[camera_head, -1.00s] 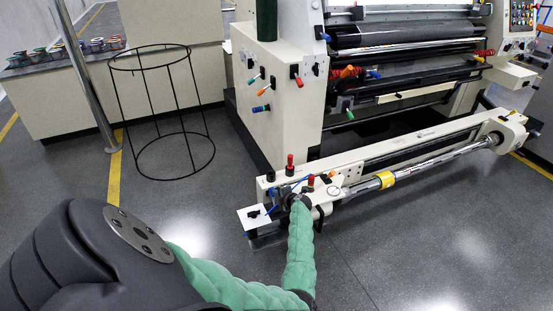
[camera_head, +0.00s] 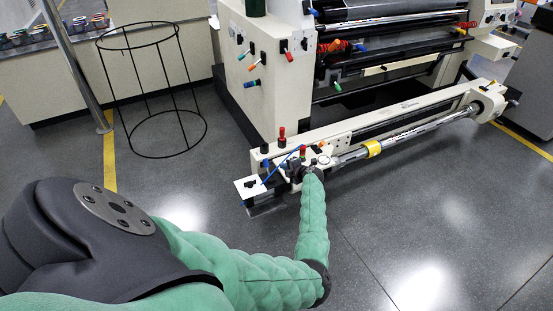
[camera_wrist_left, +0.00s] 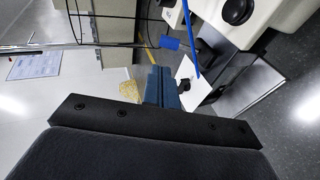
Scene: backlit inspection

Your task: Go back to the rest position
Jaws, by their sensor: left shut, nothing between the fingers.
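My left arm, in a green sleeve, reaches in from the lower left of the head view to the near end of the machine's low front beam (camera_head: 345,147). My left gripper (camera_head: 290,172) is small and dark there, partly hidden by the wrist, beside the beam's end. In the left wrist view its two blue fingers (camera_wrist_left: 161,86) are together with nothing between them. A thin blue rod (camera_wrist_left: 190,38) shows just beyond the fingertips; I cannot tell if they touch. My right gripper is out of view.
The cream machine (camera_head: 265,85) with rollers and coloured handles stands ahead. A white plate (camera_head: 250,188) juts from the beam's end. A black wire frame (camera_head: 157,151) stands on the floor at left, near a metal post (camera_head: 75,70). The floor in front is clear.

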